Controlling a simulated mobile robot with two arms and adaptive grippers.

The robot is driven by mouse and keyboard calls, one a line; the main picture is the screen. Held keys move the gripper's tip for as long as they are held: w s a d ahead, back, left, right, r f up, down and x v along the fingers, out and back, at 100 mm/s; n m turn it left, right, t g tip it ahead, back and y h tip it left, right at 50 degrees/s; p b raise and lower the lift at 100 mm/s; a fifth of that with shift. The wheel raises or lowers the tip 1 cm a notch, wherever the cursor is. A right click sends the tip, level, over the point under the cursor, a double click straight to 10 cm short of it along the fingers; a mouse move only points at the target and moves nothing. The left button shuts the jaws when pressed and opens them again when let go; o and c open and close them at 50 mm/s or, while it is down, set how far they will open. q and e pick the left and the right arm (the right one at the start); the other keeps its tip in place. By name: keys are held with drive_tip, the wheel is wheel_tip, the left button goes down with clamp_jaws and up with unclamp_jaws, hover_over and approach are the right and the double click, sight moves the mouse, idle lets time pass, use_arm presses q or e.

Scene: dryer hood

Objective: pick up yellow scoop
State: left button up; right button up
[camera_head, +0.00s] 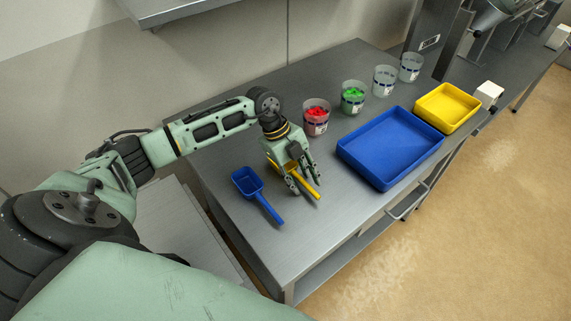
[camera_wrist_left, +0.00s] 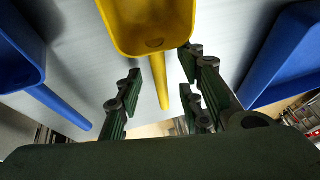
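The yellow scoop (camera_head: 313,191) lies on the steel table, partly hidden behind my left gripper in the head view. My left gripper (camera_head: 302,189) is over its handle, fingers pointing down. In the left wrist view the yellow scoop (camera_wrist_left: 150,25) has its bowl at the top and its handle pointing down between the fingers. The left gripper (camera_wrist_left: 158,85) is open, with clear gaps between the fingers and the handle. My right gripper is in neither view.
A blue scoop (camera_head: 249,184) lies left of the gripper. A blue tray (camera_head: 392,176) and a yellow tray (camera_head: 447,123) stand to the right. Behind are a cup with red pieces (camera_head: 316,128), a cup with green pieces (camera_head: 353,107) and two clear cups (camera_head: 384,89). The front table edge is near.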

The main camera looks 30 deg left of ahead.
use_arm(q)
clamp_jaws()
drive_tip(key=shift+r, duration=0.2)
idle(0.3)
